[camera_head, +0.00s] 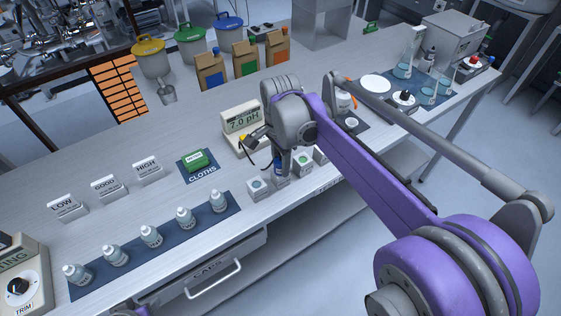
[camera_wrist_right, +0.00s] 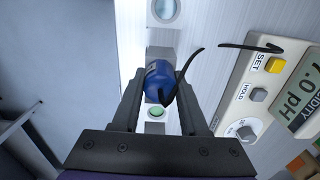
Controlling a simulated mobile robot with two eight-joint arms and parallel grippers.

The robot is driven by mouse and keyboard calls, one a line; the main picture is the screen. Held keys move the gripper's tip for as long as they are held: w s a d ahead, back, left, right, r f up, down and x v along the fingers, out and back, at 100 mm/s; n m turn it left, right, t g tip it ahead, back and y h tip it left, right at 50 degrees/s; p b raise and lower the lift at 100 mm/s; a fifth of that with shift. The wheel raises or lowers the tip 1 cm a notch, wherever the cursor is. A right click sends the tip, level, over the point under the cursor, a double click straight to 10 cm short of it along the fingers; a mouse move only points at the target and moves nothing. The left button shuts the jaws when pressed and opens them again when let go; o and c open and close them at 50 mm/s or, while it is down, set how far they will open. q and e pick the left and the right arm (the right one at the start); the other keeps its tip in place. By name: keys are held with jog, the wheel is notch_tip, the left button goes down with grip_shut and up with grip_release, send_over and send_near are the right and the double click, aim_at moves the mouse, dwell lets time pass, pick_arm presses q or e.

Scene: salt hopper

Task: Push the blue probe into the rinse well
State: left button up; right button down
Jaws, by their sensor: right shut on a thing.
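The blue probe (camera_wrist_right: 158,80) with a black cable stands between the fingers of my right gripper (camera_wrist_right: 160,98), which is shut on it. In the head view the right gripper (camera_head: 281,168) points down over a row of small white blocks near the table's front edge. A block with a green round top (camera_wrist_right: 156,112) shows just beside the probe in the wrist view. Another block with a pale blue round opening (camera_wrist_right: 165,10) lies beyond it. I cannot tell which block is the rinse well, nor whether the probe's tip is inside one. My left gripper is not clearly in view.
The pH meter (camera_head: 243,118) stands right behind the gripper, with the probe's cable near it. A front-left block (camera_head: 259,188) is close by. A cloth mat (camera_head: 201,179) and a row of bottles (camera_head: 151,236) lie to the left.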

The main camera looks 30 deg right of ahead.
dwell(0.8)
grip_release()
pick_arm(q)
jog(key=shift+r, duration=0.1)
pick_arm(e)
jog(key=shift+r, duration=0.1)
dwell(0.5)
jog(key=shift+r+p, duration=1.75)
jog(key=shift+r, duration=1.2)
pick_arm(q)
jog(key=r, duration=0.1)
jog(key=w+r, duration=0.1)
jog(key=r, duration=0.2)
jog(key=shift+w+r, duration=0.3)
jog(key=shift+w, duration=0.05)
jog(key=shift+w+r, duration=0.2)
jog(key=shift+r, duration=0.2)
pick_arm(e)
notch_tip(320, 180, up, 11)
jog(key=shift+f, duration=0.15)
